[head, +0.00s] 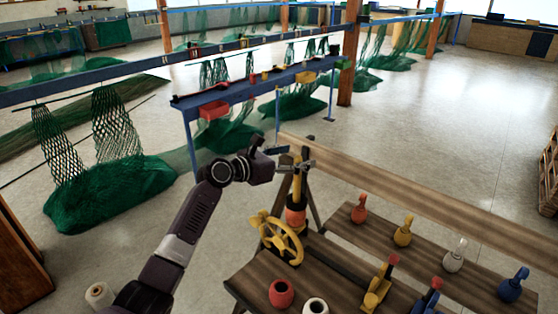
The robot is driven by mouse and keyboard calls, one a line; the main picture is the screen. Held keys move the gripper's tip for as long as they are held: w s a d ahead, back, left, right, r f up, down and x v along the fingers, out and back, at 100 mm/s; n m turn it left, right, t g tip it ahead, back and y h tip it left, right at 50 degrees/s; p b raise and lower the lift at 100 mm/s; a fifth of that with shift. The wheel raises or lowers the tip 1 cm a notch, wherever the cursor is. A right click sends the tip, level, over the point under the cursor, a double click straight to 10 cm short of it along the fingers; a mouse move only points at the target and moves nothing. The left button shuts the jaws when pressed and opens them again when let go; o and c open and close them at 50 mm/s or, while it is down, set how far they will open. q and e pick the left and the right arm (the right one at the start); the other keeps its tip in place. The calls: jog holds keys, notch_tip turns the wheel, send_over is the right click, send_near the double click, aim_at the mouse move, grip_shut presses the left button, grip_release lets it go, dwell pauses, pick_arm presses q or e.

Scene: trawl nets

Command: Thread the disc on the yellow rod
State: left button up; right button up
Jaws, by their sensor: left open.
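My left gripper (311,166) is at the upper end of the yellow rod (298,188), which stands upright at the back left of the wooden bench. Its fingers overlap the rod's top in the picture; I cannot tell whether they touch it. It appears open. An orange-red ring-like piece (296,215) is around the lower part of the rod. I cannot tell whether it is the disc. A yellow spoked wheel (281,241) stands upright in front of the rod. My right gripper is not in view.
The bench (262,275) carries a red round pot (281,293), a white one (315,306) and yellow and blue tools with red knobs. A plank (400,192) runs behind. Red, yellow, white and blue bottle-like pieces stand at right. Green nets (110,195) lie left.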

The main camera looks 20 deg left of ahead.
pick_arm(q)
jog(key=v, duration=1)
jog(key=shift+s, duration=0.3)
